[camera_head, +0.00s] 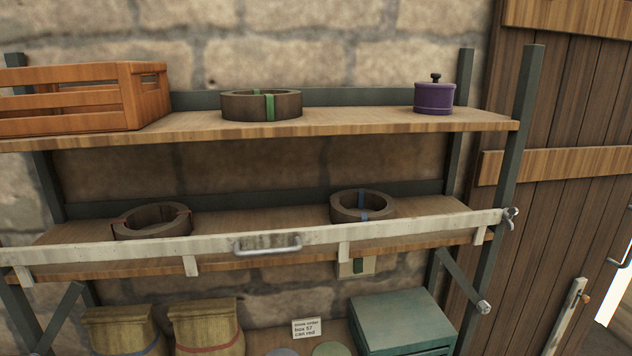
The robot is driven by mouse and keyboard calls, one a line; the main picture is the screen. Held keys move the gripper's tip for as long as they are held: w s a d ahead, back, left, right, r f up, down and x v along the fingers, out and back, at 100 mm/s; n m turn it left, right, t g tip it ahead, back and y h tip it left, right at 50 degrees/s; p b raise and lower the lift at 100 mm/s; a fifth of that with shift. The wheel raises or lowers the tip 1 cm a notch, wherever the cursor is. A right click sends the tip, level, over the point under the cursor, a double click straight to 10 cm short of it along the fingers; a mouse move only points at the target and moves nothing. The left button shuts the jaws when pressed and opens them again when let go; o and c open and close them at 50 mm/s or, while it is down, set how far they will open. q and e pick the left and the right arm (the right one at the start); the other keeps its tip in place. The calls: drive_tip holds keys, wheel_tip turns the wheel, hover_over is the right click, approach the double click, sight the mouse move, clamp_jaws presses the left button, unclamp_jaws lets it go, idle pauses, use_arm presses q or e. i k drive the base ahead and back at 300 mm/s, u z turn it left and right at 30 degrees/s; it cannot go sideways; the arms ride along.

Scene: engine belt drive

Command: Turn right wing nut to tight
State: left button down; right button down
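The right wing nut (510,217) is a small grey metal piece at the right end of a whitish bar (390,229). The bar runs across the front of the middle shelf, and its right end meets the right front post of the rack. How tight the nut is cannot be seen. The bar has a metal handle (268,245) near its middle. The bar's left end runs out of the picture. Neither of my grippers is in view.
Belt rolls stand on the middle shelf (265,219) behind the bar. The upper shelf (350,119) holds an orange crate (85,97), another roll (262,105) and a purple pot (434,97). Sacks and a green box (402,318) sit below. A wooden door (570,130) is at right.

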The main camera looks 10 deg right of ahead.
sight(508, 213)
drive_tip(key=u, duration=0.05)
drive_tip(key=k, duration=1.15)
drive_tip(key=z, duration=0.75)
drive_tip(key=i, duration=0.65)
drive_tip(key=z, duration=0.05)
